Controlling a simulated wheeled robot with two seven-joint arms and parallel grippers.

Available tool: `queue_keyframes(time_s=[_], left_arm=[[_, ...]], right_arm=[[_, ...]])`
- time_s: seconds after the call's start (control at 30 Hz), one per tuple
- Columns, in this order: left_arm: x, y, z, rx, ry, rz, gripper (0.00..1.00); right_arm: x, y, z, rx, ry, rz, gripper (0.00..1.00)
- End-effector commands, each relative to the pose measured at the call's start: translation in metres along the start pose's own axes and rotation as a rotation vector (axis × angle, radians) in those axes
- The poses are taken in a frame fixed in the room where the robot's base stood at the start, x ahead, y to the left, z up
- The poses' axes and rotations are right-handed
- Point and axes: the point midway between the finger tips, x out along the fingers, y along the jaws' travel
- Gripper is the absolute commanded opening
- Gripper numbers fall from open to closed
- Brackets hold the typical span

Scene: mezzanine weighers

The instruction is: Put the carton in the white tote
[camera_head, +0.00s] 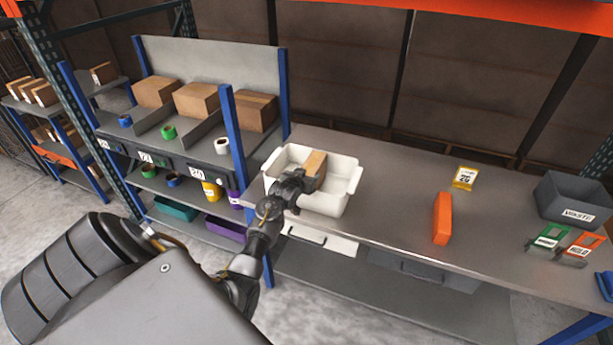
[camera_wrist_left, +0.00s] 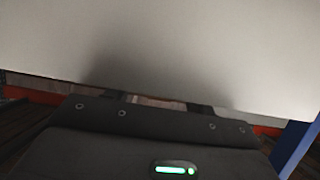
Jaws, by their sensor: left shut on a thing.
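The white tote (camera_head: 322,204) stands on the grey bench near its left end. The brown carton (camera_head: 315,163) is tilted over the tote's opening, partly behind my gripper. I cannot tell whether the carton's lower end touches the tote floor. In the left wrist view a pale, smooth surface fills the upper part, very close, and the fingertips and carton are not clear. My right gripper is in neither view.
An orange block (camera_head: 443,218) and a yellow label card (camera_head: 464,178) lie on the bench right of the tote. A dark waste bin (camera_head: 572,201) and green (camera_head: 551,237) and orange (camera_head: 583,247) signs stand at the right. A shelf with boxes (camera_head: 196,99) is behind left.

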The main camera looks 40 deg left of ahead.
Motion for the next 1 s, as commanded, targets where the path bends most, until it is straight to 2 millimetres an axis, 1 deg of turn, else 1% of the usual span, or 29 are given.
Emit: queue_keyframes(time_s=[0.03, 0.07, 0.2, 0.5, 0.63, 0.77, 1.0], left_arm=[[0.001, 0.0, 0.001, 0.0, 0.003, 0.0, 0.19], [0.001, 0.0, 0.002, 0.0, -0.001, 0.0, 0.58], [0.001, 0.0, 0.001, 0.0, -0.001, 0.0, 0.76], [0.0, 0.0, -0.001, 0.0, 0.0, 0.0, 0.76], [-0.008, 0.0, -0.001, 0.0, 0.0, 0.0, 0.76], [-0.028, -0.001, -0.001, 0.002, 0.001, -0.001, 0.76], [-0.076, 0.0, 0.0, 0.001, 0.001, 0.0, 0.76]], right_arm=[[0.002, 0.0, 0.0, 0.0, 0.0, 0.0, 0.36], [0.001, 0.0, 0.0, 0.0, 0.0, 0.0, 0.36], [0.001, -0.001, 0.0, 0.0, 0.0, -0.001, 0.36], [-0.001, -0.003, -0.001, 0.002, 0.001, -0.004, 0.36], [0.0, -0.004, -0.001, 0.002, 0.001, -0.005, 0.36], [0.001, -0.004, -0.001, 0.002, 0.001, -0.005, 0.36], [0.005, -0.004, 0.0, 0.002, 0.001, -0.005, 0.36]])
